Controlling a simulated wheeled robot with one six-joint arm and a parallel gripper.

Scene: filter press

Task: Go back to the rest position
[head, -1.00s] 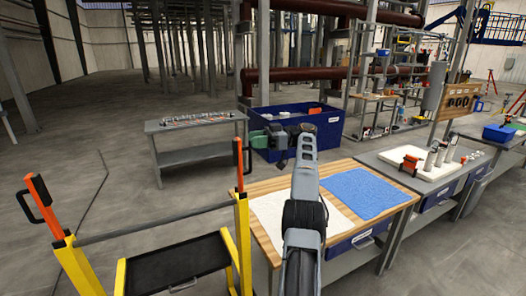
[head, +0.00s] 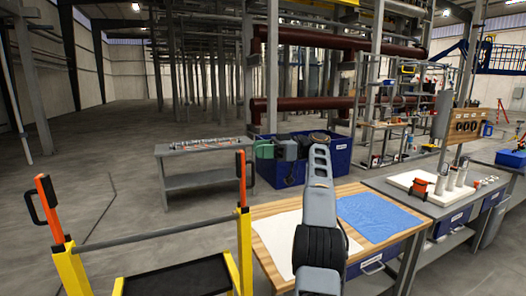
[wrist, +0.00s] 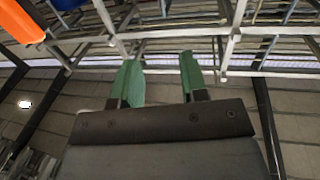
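My gripper shows in the wrist view (wrist: 161,82) with its two green fingers apart and nothing between them. In the head view my gripper (head: 262,149) is at the end of my raised arm, pointing left, in front of the blue bin (head: 340,152) and apart from the wooden-topped table (head: 270,213). The wrist view looks up at beams and the ceiling.
The wooden-topped table carries a white sheet (head: 288,240) and a blue cloth (head: 375,214). A yellow cart (head: 243,235) with a black tray (head: 180,278) stands at front left. A grey bench (head: 205,180) stands behind. Open floor lies at the left.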

